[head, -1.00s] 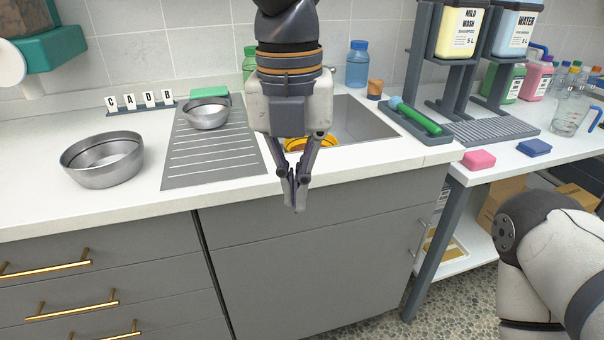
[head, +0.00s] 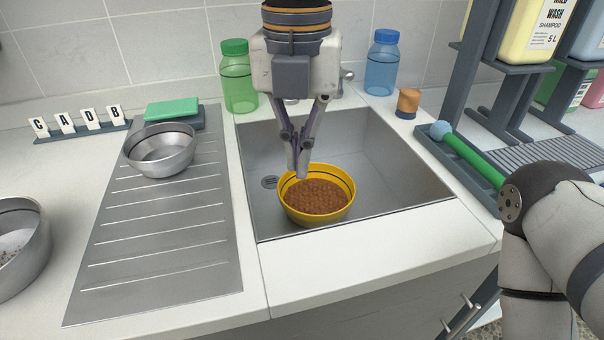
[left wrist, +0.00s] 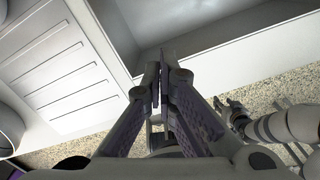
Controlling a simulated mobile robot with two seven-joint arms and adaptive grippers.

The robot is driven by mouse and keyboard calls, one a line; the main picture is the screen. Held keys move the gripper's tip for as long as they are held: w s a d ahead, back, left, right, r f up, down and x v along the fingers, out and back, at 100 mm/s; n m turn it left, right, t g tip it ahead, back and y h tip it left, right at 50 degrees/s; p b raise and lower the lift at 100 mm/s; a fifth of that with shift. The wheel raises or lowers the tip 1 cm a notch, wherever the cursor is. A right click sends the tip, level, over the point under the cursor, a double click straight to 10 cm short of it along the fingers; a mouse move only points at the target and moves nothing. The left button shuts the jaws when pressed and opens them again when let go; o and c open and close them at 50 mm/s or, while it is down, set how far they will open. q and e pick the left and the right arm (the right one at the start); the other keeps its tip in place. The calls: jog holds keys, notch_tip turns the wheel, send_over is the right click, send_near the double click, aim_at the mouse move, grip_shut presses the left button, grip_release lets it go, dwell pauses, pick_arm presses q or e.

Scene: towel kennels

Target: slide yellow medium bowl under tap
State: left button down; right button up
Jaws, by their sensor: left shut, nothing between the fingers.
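The yellow bowl (head: 317,216), filled with brown pellets, sits in the steel sink (head: 400,183) towards its front left. My left gripper (head: 303,175) points down with its fingers together and empty, at the bowl's back left rim. I cannot tell whether it touches the bowl. Its closed fingers also show in the left wrist view (left wrist: 160,90), where the bowl is not seen. Behind the gripper a bit of chrome (head: 347,74), perhaps the tap, shows; the rest is hidden. In the left wrist view, what looks like my right gripper (left wrist: 228,108) is small and unclear.
A steel bowl (head: 160,150) stands on the ridged drainboard (head: 185,232); another (head: 22,250) is at the left edge. A green bottle (head: 238,78) and a blue bottle (head: 382,65) stand behind the sink. A tray (head: 450,150) with a green-handled brush lies right of it.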

pick_arm(q)
jog(key=f, duration=0.9)
jog(key=f+b, duration=0.1)
jog(key=f, duration=0.9)
jog(key=shift+s, duration=0.2)
jog(key=w, duration=0.3)
jog(key=shift+w+d+f, duration=0.1)
jog(key=shift+w+d, duration=0.05)
jog(key=shift+w, duration=0.45)
pick_arm(e)
jog(key=shift+s+f+g, duration=0.3)
jog(key=shift+s+f, duration=0.6)
jog(key=shift+s, duration=0.1)
